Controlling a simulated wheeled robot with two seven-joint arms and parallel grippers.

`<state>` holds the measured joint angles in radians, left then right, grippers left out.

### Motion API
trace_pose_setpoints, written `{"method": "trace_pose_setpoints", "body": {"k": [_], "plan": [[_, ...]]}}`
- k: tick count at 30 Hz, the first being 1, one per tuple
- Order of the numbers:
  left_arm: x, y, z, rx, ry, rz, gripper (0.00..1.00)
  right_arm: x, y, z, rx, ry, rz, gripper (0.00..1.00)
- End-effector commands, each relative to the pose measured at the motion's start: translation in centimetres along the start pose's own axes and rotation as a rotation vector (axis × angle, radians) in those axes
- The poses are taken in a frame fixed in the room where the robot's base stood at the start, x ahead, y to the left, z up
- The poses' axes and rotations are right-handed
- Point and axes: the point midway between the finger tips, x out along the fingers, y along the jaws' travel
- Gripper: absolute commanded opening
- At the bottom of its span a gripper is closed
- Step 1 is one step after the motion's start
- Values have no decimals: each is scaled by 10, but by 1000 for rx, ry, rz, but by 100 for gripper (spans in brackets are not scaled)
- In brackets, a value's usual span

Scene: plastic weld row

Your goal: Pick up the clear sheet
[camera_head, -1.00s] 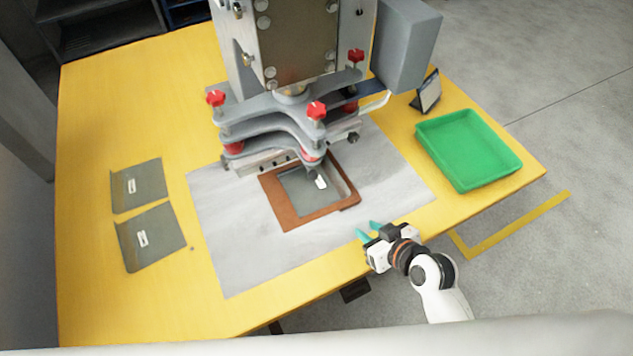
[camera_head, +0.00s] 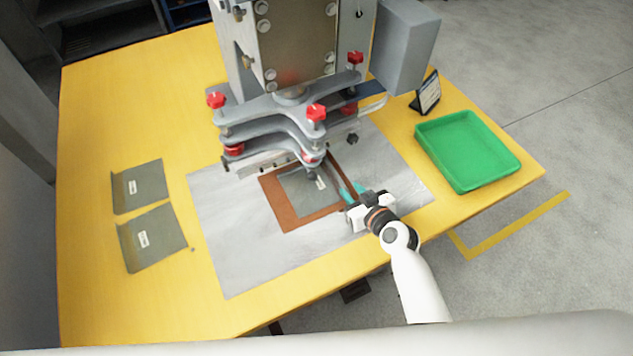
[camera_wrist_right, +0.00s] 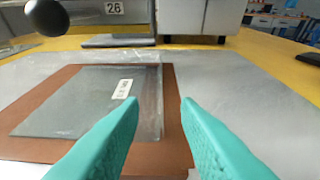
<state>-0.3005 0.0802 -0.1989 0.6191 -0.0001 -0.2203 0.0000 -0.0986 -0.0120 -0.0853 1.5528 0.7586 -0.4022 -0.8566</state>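A brown frame-like base (camera_head: 283,214) lies on the grey mat under the press; it also shows in the right wrist view (camera_wrist_right: 175,130). A dark grey, see-through-looking sheet with a white label (camera_head: 300,203) lies on it, and shows in the right wrist view (camera_wrist_right: 70,110) with a glossy clear edge on its right. Where the clear film ends is hard to tell. My right gripper (camera_head: 352,190) is open at the base's right edge. Its teal fingers are apart and empty in the right wrist view (camera_wrist_right: 160,102), just in front of the sheet. My left gripper is not in view.
The press head (camera_head: 290,110) with red knobs hangs over the base's far side. Two labelled grey sheets (camera_head: 140,186) (camera_head: 160,252) lie at left on the yellow table. A green tray (camera_head: 468,150) and a small display (camera_head: 428,93) stand at right. The mat's near part is clear.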

Motion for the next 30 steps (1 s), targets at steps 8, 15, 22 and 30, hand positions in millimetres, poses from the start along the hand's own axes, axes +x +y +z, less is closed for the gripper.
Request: {"method": "trace_pose_setpoints", "body": {"k": [8, 15, 22, 30], "plan": [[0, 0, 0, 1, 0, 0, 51, 32, -1, 0, 2, 1, -1, 30], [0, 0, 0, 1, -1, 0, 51, 33, -1, 0, 0, 1, -1, 28], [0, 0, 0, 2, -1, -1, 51, 33, -1, 0, 0, 1, -1, 0], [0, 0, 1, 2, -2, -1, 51, 33, -1, 0, 0, 1, -1, 0]]}}
